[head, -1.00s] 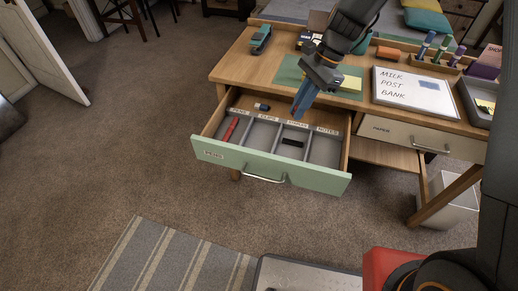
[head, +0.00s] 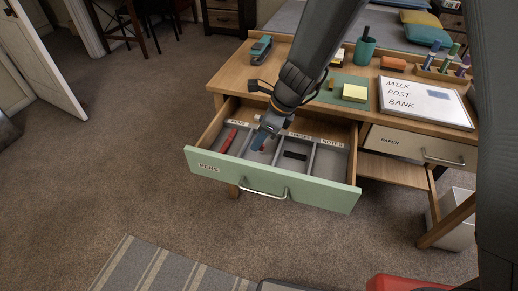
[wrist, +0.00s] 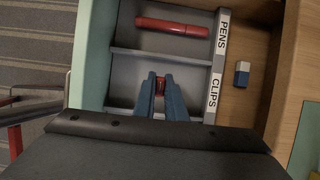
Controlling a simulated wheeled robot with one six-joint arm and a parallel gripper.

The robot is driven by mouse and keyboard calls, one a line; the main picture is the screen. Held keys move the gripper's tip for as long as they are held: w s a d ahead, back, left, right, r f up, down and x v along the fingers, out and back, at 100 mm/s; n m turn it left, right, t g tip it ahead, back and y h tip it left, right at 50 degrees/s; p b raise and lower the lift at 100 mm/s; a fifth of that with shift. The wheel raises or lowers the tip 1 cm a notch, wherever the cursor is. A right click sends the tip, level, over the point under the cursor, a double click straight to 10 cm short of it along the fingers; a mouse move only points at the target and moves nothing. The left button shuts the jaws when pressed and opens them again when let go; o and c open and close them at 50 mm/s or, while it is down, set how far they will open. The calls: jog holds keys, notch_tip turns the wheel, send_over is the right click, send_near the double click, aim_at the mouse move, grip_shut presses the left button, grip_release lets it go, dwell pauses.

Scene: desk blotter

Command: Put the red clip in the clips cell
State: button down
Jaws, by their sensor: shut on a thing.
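My gripper (head: 262,137) reaches down into the open desk drawer (head: 272,184). In the wrist view, my gripper (wrist: 160,80) is shut on the red clip (wrist: 160,87), which shows between the blue fingertips. It is over the clips cell (wrist: 126,82), beside the CLIPS label (wrist: 213,92). I cannot tell how high the clip is above the cell floor. In the head view the fingers hide the clip and the CLIPS label. The cell's visible floor looks bare.
A red pen (wrist: 172,27) lies in the neighbouring pens cell, also seen in the head view (head: 229,139). A black object (head: 295,155) lies in a cell to the right. Thin dividers separate the cells. An eraser (wrist: 242,73) lies behind the labels.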

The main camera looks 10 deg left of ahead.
aim_at(259, 156)
jog(key=shift+f+b, duration=0.35)
jog(key=shift+f, duration=1.15)
jog(key=shift+f, duration=0.15)
jog(key=c, duration=1.8)
grip_release()
jog(key=shift+r, duration=0.35)
jog(key=p+v, duration=0.2)
jog(key=v, duration=0.9)
jog(key=shift+d+r+p, duration=0.15)
jog(key=shift+r+p, duration=0.15)
jog(key=shift+p, duration=0.05)
